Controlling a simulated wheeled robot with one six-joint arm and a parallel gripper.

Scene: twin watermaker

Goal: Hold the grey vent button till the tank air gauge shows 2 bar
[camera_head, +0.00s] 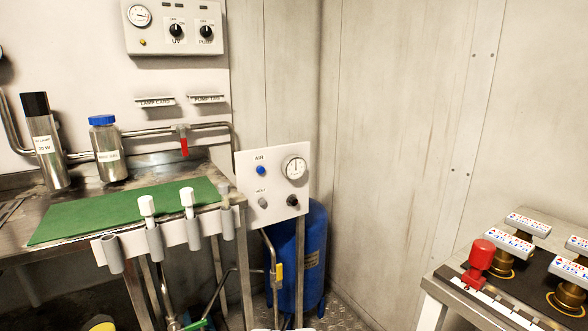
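A white panel (275,188) stands in the corner in front of a blue tank (314,262). Its grey vent button (262,202) sits at the lower left, under a small label. The blue AIR button (261,170) is above it. The round gauge (295,167) is at the panel's upper right. Its needle seems to point roughly upward, but the numbers are too small to read. A black knob (292,201) is below the gauge. My gripper's fingers are not in view, and nothing touches the panel.
A steel bench with a green mat (130,212) is at left, with a lamp cylinder (42,140) and a blue-capped bottle (107,148). White-handled tools (147,206) sit in holders at its front. A table with a red-capped fitting (480,262) is at right. The space before the panel looks open.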

